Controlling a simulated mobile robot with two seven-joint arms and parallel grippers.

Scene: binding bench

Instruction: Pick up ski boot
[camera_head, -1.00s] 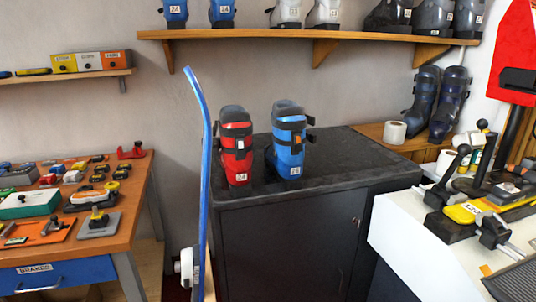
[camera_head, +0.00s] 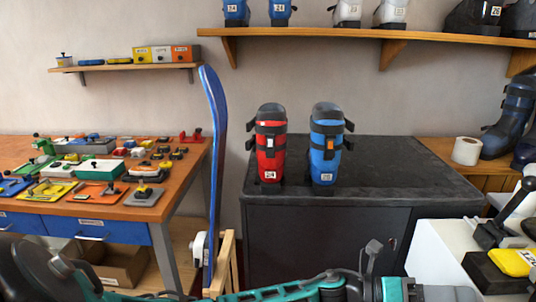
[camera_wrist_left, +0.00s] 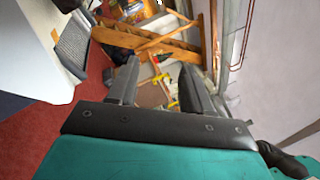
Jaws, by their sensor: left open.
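A red ski boot (camera_head: 270,148) with black straps and a black cuff stands upright on the black cabinet (camera_head: 420,178). A blue ski boot (camera_head: 325,150) of the same kind stands upright just to its right, with a small gap between them. My left arm lies across the bottom of the head view, in front of the cabinet and lower than the boots. My left gripper (camera_wrist_left: 160,85) is open in the left wrist view, with nothing between its fingers. Neither of these two boots shows in that view. My right gripper is not in view.
A blue ski (camera_head: 213,140) stands upright left of the cabinet. A tool-covered workbench (camera_head: 185,185) is at the left. A wall shelf (camera_head: 300,34) holds more boots. A white roll (camera_head: 466,150) and dark boots stand right. The cabinet top is clear right of the blue boot.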

